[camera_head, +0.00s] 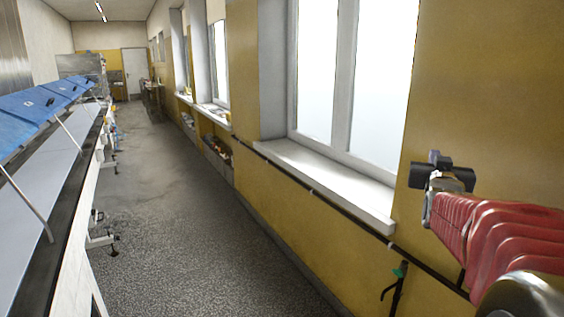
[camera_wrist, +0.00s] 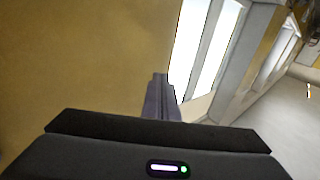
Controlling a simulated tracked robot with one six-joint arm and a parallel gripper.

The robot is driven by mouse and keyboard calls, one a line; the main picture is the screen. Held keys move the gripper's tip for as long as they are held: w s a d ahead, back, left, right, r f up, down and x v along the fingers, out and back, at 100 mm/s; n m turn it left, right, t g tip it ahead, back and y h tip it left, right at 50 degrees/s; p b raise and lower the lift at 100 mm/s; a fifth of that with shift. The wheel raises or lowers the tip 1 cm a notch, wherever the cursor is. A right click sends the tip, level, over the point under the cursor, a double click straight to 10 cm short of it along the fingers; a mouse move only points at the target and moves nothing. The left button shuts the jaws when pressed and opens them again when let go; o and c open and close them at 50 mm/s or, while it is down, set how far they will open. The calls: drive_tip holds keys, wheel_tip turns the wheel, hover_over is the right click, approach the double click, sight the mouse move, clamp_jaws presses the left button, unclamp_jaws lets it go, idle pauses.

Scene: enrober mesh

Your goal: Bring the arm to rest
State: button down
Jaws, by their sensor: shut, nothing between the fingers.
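My arm (camera_head: 485,235), with its ribbed red sleeve, reaches in from the right edge in the head view. It extends away from me beside the yellow wall. At its far end is my gripper (camera_head: 434,156), small and partly hidden by the dark wrist housing. In the wrist view my gripper (camera_wrist: 160,78) shows its grey fingers together, with nothing between them. The fingers point toward the yellow wall and the window. I cannot tell the exact gap to the wall.
A yellow wall (camera_head: 480,100) with windows and a white sill (camera_head: 320,180) runs along the right. A dark pipe (camera_head: 330,200) runs below the sill. A long conveyor (camera_head: 50,180) with blue covers (camera_head: 35,102) lines the left. The grey floor (camera_head: 190,240) between them is clear.

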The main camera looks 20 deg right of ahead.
drive_tip(key=s+a+f+n+g+y, duration=0.15)
drive_tip(key=a+f+y, duration=0.3)
drive_tip(key=a, duration=0.75)
drive_tip(key=s+a+f+n+g+y, duration=0.1)
drive_tip(key=s+a+f+n+y, duration=0.15)
drive_tip(key=a+f, duration=0.6)
drive_tip(key=s+a+f+n+g+y, duration=0.1)
drive_tip(key=s+a+f, duration=0.4)
drive_tip(key=s+a, duration=0.5)
drive_tip(key=s+a+f+n+g+y, duration=0.2)
drive_tip(key=s+a+f+g, duration=0.3)
drive_tip(key=s+a, duration=0.4)
drive_tip(key=shift+s+a+f+y, duration=0.2)
drive_tip(key=shift+s+a+y, duration=0.15)
drive_tip(key=shift+s+y, duration=0.3)
drive_tip(key=shift+w+d+g, duration=0.1)
drive_tip(key=shift+g, duration=0.15)
